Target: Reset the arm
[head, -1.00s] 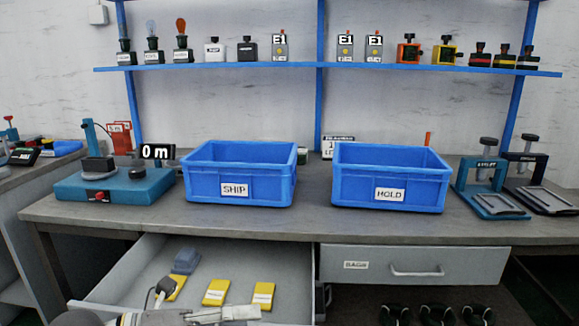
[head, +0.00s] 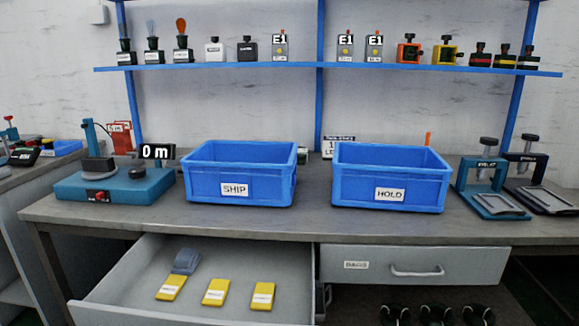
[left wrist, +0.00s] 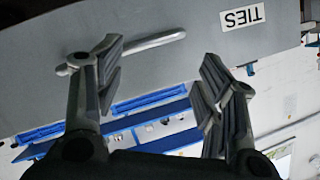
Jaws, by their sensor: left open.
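In the left wrist view my left gripper (left wrist: 160,85) is open, with nothing between its two fingers. Behind the fingers is a grey drawer front with a bar handle (left wrist: 150,46) and a label reading TIES (left wrist: 242,17), seen upside down. Neither gripper shows in the head view now. No arm is over the bench or the open drawer (head: 215,262) there.
The open drawer holds several yellow pieces (head: 215,291) and a grey-blue one (head: 187,261). Blue bins marked SHIP (head: 265,189) and HOLD (head: 420,185) stand on the bench. A teal device (head: 70,187) is at left, presses (head: 490,203) at right. A shut drawer (head: 465,262) is beside the open one.

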